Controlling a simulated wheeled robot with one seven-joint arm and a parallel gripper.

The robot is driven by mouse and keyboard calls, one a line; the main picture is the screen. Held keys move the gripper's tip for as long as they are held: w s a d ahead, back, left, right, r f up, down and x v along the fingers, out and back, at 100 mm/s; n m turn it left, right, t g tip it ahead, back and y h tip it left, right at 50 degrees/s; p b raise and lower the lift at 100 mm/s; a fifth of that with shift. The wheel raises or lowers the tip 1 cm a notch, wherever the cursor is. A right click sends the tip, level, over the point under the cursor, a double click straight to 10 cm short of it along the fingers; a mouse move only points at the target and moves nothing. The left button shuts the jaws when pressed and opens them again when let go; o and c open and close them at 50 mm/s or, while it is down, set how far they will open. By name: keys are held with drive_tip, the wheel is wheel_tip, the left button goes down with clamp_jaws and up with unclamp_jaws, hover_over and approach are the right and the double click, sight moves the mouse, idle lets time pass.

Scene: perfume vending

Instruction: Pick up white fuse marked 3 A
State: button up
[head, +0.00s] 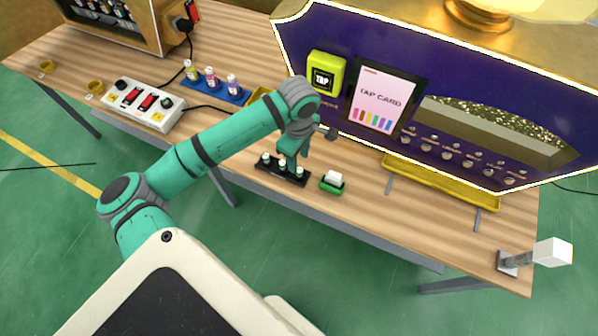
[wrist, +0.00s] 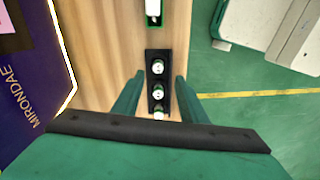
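A black rack (head: 270,171) stands on the wooden table and holds white fuses in a row; it also shows in the wrist view (wrist: 151,82). In the wrist view, the far fuse (wrist: 158,68), the middle fuse (wrist: 158,93) and the near fuse (wrist: 158,114) stand upright. Their markings are too small to read, so I cannot tell which is 3 A. My gripper (wrist: 157,95) points down over the rack, its fingers apart on either side of the row, with nothing visibly held. In the head view my gripper (head: 289,160) partly hides the rack's middle.
A green holder (head: 331,187) with a white block stands right of the rack. The purple machine (head: 440,90) with a yellow tray (head: 440,182) rises behind. A blue rack of bottles (head: 215,86) and a switch box (head: 145,104) stand to the left. The table's front edge is close.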

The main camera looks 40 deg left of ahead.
sight(300, 170)
drive_tip(key=shift+w+f, duration=0.15)
drive_tip(key=shift+f, duration=1.65)
drive_tip(key=shift+w+f, duration=0.1)
drive_tip(key=shift+f, duration=1.65)
clamp_jaws()
